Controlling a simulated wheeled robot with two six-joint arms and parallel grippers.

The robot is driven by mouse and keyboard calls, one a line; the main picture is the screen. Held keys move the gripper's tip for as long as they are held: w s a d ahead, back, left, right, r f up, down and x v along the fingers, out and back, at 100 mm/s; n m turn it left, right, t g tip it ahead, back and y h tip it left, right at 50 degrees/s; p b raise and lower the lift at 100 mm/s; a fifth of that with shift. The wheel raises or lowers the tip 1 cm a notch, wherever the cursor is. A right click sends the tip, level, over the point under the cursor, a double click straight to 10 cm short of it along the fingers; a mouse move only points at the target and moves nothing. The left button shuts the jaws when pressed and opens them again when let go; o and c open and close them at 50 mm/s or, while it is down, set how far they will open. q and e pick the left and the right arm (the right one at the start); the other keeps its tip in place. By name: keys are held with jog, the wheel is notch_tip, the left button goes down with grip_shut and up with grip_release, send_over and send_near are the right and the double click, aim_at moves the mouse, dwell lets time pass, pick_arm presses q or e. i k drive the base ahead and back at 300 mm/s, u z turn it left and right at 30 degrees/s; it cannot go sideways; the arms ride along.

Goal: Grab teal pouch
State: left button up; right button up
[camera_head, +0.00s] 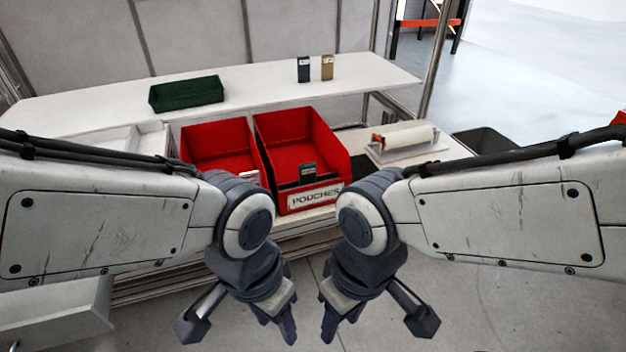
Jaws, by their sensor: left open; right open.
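A small dark teal pouch (308,173) stands upright inside the front of the right red bin (335,165), just behind its POUCHES label. My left gripper (286,322) hangs in front of the bench, below and nearer than the bins. It is open and holds nothing. My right gripper (331,322) hangs close beside it, also open and empty. Both grippers are well apart from the pouch.
A second red bin (205,135) stands at the left, its front partly hidden by my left arm. The back shelf (255,103) holds a green tray (186,93), a dark blue pack (304,69) and a tan pack (327,67). A white roll device (406,138) sits right of the bins.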

aim_at(306, 171)
jog(key=i, duration=1.95)
